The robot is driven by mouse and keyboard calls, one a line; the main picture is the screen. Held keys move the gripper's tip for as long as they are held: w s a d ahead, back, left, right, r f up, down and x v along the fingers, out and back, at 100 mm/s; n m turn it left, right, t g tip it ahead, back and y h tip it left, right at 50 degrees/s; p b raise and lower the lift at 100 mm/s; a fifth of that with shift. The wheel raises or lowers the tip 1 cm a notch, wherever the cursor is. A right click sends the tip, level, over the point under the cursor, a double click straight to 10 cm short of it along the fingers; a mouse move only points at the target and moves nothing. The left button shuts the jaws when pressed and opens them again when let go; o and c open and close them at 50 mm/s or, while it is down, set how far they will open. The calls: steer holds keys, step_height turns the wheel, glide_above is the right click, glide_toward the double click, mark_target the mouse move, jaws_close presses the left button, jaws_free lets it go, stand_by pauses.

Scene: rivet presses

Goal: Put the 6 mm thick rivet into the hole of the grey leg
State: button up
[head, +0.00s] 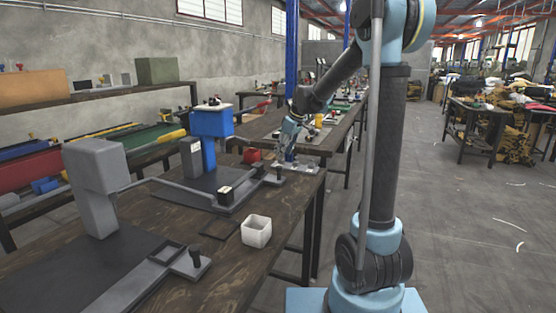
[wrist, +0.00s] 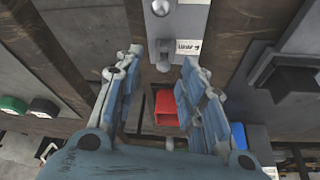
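My gripper (wrist: 162,62) is open, with its two blue-grey fingers apart on either side of the wrist view. In the head view my gripper (head: 287,148) hangs low over the far right end of the near workbench. Below it lies a light metal plate (head: 302,163). In the wrist view a small shiny metal piece (wrist: 162,8) stands on a grey plate beside a printed label, beyond the fingertips. I cannot tell whether it is the 6 mm rivet. Nothing is visibly held between the fingers. I cannot identify the grey leg or its hole for certain.
A grey press (head: 97,170) and a blue press (head: 210,125) stand on the dark wooden workbench (head: 285,235). A white open box (head: 257,231) sits near its front edge. A red box (wrist: 167,107) shows between my fingers, below them. The right-hand floor is mostly clear.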

steer(key=shift+x, duration=1.05)
steer(key=c, duration=0.8)
steer(key=shift+c, duration=0.3)
